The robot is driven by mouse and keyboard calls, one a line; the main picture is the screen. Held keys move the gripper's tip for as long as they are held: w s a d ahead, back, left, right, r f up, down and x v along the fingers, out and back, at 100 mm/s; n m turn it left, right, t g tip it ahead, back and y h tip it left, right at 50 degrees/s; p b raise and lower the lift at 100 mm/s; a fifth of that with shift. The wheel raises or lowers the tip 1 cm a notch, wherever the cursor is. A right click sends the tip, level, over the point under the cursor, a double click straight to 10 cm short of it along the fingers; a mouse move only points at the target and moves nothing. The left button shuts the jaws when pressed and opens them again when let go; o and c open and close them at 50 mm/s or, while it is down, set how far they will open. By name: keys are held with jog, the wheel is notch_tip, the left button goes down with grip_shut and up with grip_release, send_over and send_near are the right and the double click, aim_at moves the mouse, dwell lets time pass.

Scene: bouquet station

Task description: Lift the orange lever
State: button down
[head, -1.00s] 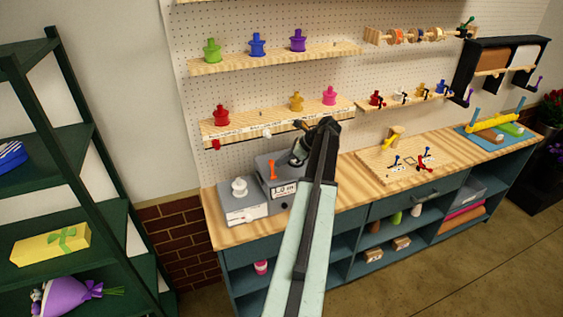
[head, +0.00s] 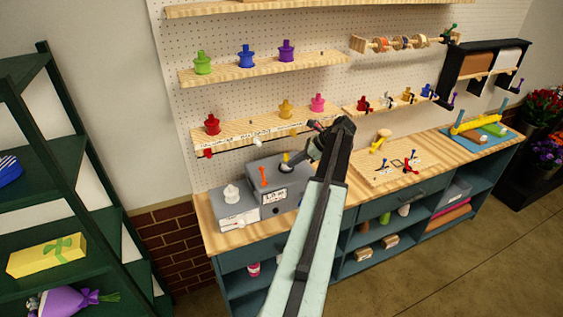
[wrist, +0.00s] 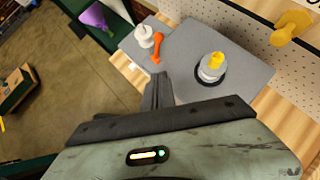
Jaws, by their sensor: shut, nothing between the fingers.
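The orange lever (head: 264,176) stands upright on the grey machine (head: 290,187) on the bench, above its small display. In the wrist view the orange lever (wrist: 157,48) is just beyond my fingertips, apart from them. My gripper (head: 314,148) is above the machine's right side, to the right of the lever, in the head view. In the wrist view my gripper (wrist: 158,76) has its fingers together, with nothing between them. A yellow-topped round knob (head: 286,162) sits on the machine between the lever and my gripper; it also shows in the wrist view (wrist: 214,64).
A grey unit with a white knob (head: 232,194) stands left of the lever. A shelf with red, yellow and pink pegs (head: 250,130) hangs above the machine. A wooden board with small levers (head: 395,167) lies to the right on the bench.

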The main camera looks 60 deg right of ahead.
jog(key=p+v, duration=0.1)
jog(key=v, duration=0.2)
jog(key=shift+s+r, duration=0.1)
dwell(0.3)
